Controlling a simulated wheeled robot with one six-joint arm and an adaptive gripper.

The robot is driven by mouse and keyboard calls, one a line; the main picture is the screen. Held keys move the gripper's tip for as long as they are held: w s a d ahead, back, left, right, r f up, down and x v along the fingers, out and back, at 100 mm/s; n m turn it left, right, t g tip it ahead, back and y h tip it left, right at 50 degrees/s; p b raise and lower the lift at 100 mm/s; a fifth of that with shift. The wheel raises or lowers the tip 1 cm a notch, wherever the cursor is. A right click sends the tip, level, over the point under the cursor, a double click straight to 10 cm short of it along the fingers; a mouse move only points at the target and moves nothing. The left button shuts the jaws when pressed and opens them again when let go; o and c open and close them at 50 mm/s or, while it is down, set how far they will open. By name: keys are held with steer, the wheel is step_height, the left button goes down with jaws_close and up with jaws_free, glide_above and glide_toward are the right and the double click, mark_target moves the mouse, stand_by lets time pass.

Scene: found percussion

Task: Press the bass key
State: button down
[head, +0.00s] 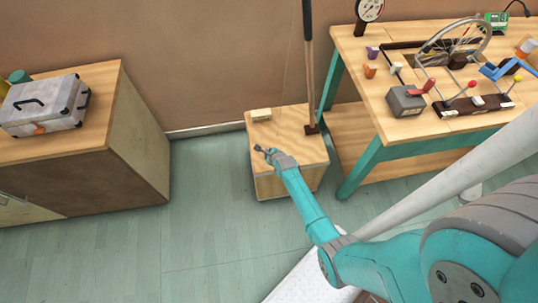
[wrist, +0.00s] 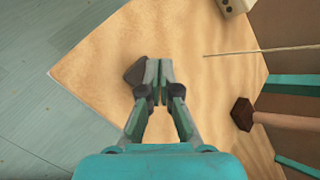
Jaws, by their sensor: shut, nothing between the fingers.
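A pale plywood box (head: 262,130) stands on the floor by the wall, with a wooden pole (head: 308,60) and a thin string (wrist: 260,52) rising from it. My gripper (head: 266,151) is over the box top, pointing down, with its fingers shut and empty. A cream block (head: 261,114) with dark dots lies at the box's back edge.
A teal-legged workbench (head: 375,150) with a wheel, levers and small blocks stands at the right. A wooden cabinet (head: 115,110) with a metal case (head: 45,104) stands at the left. The floor between cabinet and box is clear. The pole foot (wrist: 242,113) is right of my fingers.

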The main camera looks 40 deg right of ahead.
steer(key=shift+f, duration=0.95)
stand_by(1.5)
steer(key=shift+r, duration=0.95)
steer(key=shift+r, duration=0.1)
steer(key=shift+r, duration=2.4)
